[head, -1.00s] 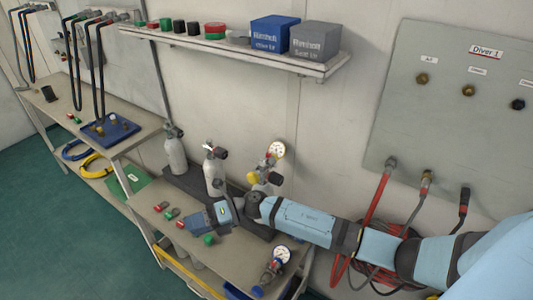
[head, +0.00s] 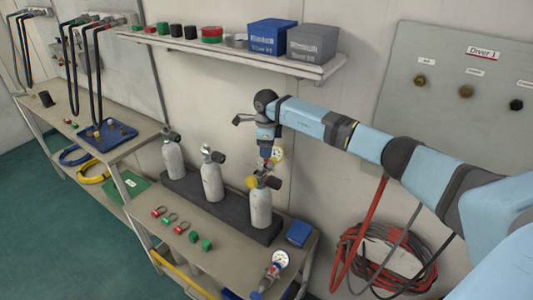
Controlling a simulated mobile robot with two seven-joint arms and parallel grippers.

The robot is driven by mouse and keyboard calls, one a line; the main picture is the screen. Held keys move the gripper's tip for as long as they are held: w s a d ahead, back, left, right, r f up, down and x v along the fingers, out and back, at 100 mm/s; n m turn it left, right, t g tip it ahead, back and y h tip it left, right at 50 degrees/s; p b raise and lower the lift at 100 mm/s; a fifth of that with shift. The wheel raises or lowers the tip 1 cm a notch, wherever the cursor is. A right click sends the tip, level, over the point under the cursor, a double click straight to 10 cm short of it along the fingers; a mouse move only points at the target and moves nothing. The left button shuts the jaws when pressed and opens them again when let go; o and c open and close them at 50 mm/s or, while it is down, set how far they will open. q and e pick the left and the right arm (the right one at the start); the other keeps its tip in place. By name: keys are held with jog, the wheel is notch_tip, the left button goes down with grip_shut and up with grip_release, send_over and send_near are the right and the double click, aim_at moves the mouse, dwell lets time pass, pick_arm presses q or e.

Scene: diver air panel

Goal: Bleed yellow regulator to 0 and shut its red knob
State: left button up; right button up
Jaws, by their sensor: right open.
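The yellow regulator, with its yellow knob (head: 251,183), sits on top of the rightmost grey cylinder (head: 261,207). Its white round gauge (head: 277,154) faces out at the upper right, partly hidden by my gripper. A small red part, likely the red knob (head: 267,163), shows at my fingertips; the needle reading is too small to tell. My right gripper (head: 266,158) points down, open, directly above this regulator. I cannot tell whether the fingers touch the red part. My left gripper is not in view.
Two more cylinders (head: 212,178) stand left in the same dark rack (head: 190,190). A blue-knobbed regulator (head: 270,276) lies at the bench's front right, near a blue box (head: 299,233). Red and green fittings (head: 181,228) lie in front. A shelf (head: 230,50) hangs above.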

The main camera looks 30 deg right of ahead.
jog(key=shift+f, duration=1.5)
grip_shut()
